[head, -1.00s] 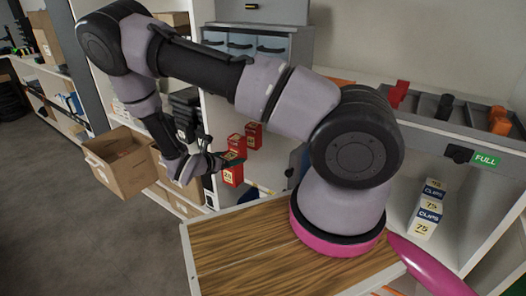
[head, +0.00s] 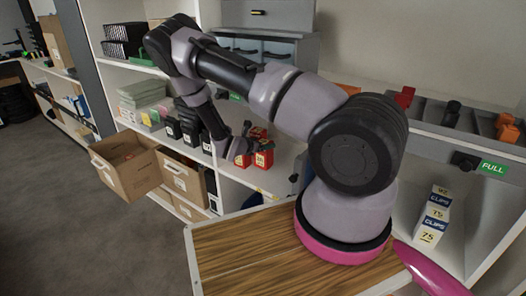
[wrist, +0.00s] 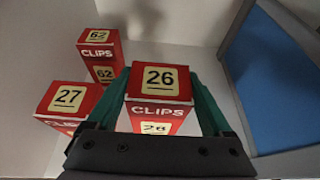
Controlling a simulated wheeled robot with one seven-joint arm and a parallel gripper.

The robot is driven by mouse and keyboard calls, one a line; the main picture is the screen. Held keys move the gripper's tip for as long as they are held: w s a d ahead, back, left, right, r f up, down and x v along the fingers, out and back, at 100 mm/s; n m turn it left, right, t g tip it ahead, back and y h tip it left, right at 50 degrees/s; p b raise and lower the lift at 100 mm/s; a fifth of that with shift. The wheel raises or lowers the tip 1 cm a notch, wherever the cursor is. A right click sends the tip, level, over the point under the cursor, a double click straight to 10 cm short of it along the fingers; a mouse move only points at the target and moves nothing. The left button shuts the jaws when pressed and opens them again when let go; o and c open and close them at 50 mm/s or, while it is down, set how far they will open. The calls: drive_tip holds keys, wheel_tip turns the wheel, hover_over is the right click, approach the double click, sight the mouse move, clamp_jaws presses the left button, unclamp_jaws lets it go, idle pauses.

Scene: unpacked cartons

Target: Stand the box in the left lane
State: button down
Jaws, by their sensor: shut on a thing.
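The red box numbered 26 and marked CLIPS (wrist: 160,83) is upright between the teal fingers of my gripper (wrist: 165,105) in the wrist view, and the gripper is shut on it. Red box 27 (wrist: 70,98) stands to its left, and red box 62 (wrist: 100,42) stands further back. In the head view my gripper (head: 246,146) is at the shelf beside a cluster of red boxes (head: 263,159), partly covering them. I cannot tell whether the base of the held box touches the shelf. Lane markings are not clear in either view.
A blue panel with a grey frame (wrist: 275,80) stands right of the held box. Black boxes (head: 188,128) are on the shelf left of my gripper. An open carton (head: 128,170) juts out below.

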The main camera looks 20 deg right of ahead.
wheel_tip(320, 180, down, 3)
drive_tip(key=shift+s+a+f, duration=0.1)
drive_tip(key=shift+a, duration=0.05)
drive_tip(key=shift+f, duration=0.1)
unclamp_jaws()
drive_tip(key=v, duration=1.2)
